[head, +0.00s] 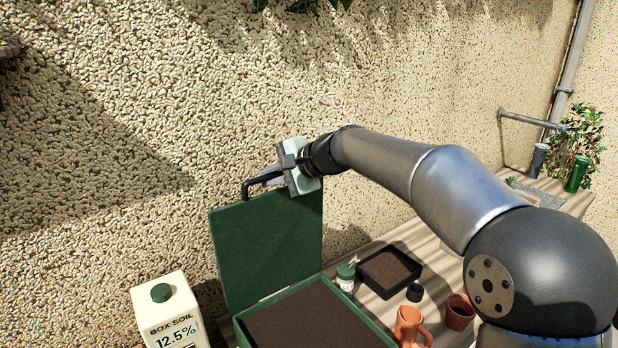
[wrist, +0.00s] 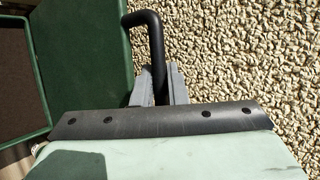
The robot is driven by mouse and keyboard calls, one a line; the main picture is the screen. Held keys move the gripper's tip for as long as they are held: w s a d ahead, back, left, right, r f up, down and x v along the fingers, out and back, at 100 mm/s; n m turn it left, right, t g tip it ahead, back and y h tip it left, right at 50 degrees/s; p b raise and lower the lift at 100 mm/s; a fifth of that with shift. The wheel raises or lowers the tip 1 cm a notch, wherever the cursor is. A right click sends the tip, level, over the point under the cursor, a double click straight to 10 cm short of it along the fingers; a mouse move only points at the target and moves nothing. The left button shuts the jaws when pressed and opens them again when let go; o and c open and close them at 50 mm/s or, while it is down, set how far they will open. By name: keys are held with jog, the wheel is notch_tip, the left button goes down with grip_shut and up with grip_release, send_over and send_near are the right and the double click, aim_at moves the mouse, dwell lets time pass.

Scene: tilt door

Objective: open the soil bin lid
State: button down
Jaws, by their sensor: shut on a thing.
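The soil bin's green lid (head: 265,245) stands upright, raised at the back of the bin in the head view. Dark soil fills the open green bin (head: 372,323) below it. A black bar handle (head: 248,187) sits at the lid's top edge. My gripper (head: 265,180) is at that top edge, shut on the handle. In the wrist view the black handle (wrist: 155,40) runs down between the two grey fingers of my gripper (wrist: 158,88). The lid (wrist: 85,50) shows at the left there. The finger contact is partly hidden in the head view.
A pebbled wall (head: 110,130) rises close behind the lid. A white soil carton (head: 168,310) stands left of the bin. A black soil tray (head: 390,270), a small green-capped bottle (head: 346,277), a terracotta jug (head: 410,326) and a terracotta pot (head: 459,312) stand at right.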

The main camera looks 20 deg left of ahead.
jog(key=shift+m+g+h, duration=0.3)
jog(key=shift+h, duration=0.5)
jog(key=w+a, duration=0.2)
jog(key=a, duration=0.1)
jog(key=w+a+p, duration=0.1)
jog(key=shift+w+a+f, duration=0.15)
jog(key=shift+w+f, duration=0.15)
jog(key=c, duration=1.5)
grip_release()
jog(key=shift+c, duration=0.2)
jog(key=b+v, duration=0.3)
jog(key=v, duration=1.4)
jog(key=shift+d, duration=0.25)
jog(key=s+d+f+n+h+b, duration=0.1)
jog(key=s+d+f+h, duration=0.3)
jog(key=s+d+f, duration=0.45)
jog(key=s+d+f+n+h, duration=0.1)
jog(key=s+d+f+h, duration=0.3)
jog(key=d+f, duration=0.8)
jog(key=s+d+f+n+h, duration=0.1)
jog(key=s+d+f, duration=0.5)
jog(key=s, duration=0.3)
jog(key=s+d+f+n+h, duration=0.1)
jog(key=s+d+f+n, duration=0.1)
jog(key=s+d+f, duration=0.4)
jog(key=s+d, duration=0.1)
jog(key=s, duration=0.1)
jog(key=shift+s+d+g, duration=0.3)
jog(key=shift+s, duration=0.05)
